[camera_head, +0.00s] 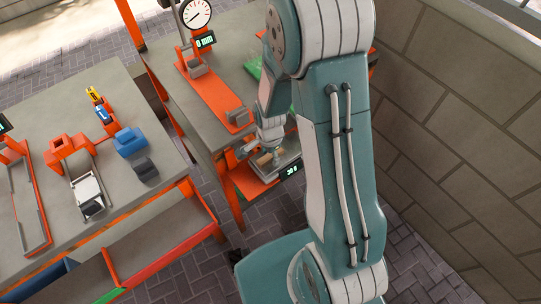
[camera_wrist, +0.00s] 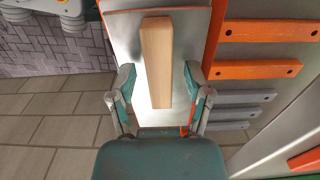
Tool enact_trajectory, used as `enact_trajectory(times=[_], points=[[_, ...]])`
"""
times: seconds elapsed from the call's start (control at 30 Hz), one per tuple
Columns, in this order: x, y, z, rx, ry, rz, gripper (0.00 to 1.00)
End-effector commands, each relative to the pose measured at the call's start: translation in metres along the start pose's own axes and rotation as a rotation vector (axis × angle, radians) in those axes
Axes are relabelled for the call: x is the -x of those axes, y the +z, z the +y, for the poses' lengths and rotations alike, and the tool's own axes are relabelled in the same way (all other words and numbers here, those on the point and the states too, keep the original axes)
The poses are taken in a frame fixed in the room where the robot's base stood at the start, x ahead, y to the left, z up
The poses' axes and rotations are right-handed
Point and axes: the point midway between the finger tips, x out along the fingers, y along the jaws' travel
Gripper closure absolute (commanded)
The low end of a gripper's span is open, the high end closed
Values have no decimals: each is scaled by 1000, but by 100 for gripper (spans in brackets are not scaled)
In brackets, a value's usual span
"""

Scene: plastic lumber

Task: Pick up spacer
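A pale wooden block (camera_wrist: 156,50), the likely spacer, lies lengthwise on the shiny metal plate (camera_wrist: 120,25) in the wrist view. In the head view a small tan part of it (camera_head: 264,159) shows on a scale (camera_head: 287,160) with a lit display, at the near end of the right-hand bench. My gripper (camera_wrist: 160,76) is open, one finger on either side of the block's near half, with gaps between fingers and block. In the head view my gripper (camera_head: 262,154) is over the scale, and my arm hides part of that area.
A dial gauge (camera_head: 196,14) stands on an orange base behind the scale. A block wall (camera_head: 450,110) rises at right. Orange strips (camera_wrist: 262,69) lie beside the plate.

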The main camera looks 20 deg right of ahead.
Motion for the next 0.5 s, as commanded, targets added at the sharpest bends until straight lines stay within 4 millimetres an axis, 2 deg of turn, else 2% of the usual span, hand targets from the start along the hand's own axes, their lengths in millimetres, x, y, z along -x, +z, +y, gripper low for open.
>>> enact_trajectory(times=[0.03, 0.1, 0.5], points=[[0, 0, 0, 1, 0, 0, 73], [0, 1, 0, 1, 0, 1, 99], [1, 1, 0, 1, 1, 1, 100]])
